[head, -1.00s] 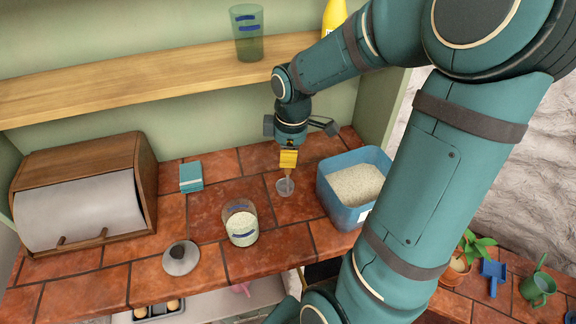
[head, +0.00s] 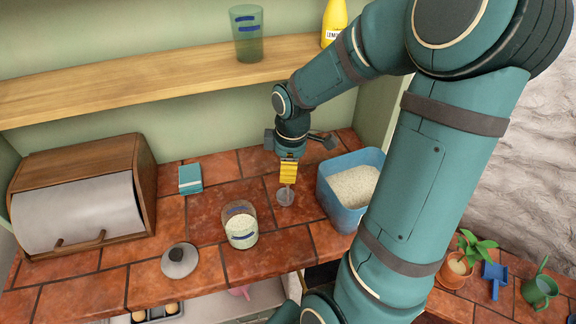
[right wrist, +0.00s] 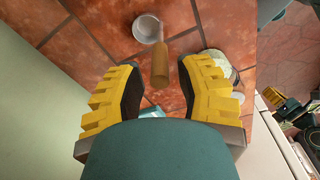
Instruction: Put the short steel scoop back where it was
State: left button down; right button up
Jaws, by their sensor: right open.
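The short steel scoop has a round grey cup (right wrist: 147,29) and a tan handle (right wrist: 160,68). In the head view its cup (head: 285,197) is over the red tiles just left of the blue bin. My right gripper (head: 289,172) is directly above it, pointing down. In the right wrist view the gripper (right wrist: 162,82) is open, with its yellow fingers apart on both sides of the handle and a gap to each. The scoop appears to stand on the tiles with its handle up. My left gripper is not in view.
The blue bin (head: 326,200) of white grains stands close on the right. A glass jar (head: 240,236) with white contents stands in front left. A grey lid (head: 180,261), a teal box (head: 190,179) and a wooden bread box (head: 146,170) are farther left. A shelf (head: 150,88) runs above.

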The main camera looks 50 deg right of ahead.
jog(key=shift+r, duration=0.2)
notch_tip(320, 180, up, 12)
jog(key=p, duration=0.2)
jog(key=shift+s+d, duration=0.2)
jog(key=shift+s, duration=0.15)
dwell(0.3)
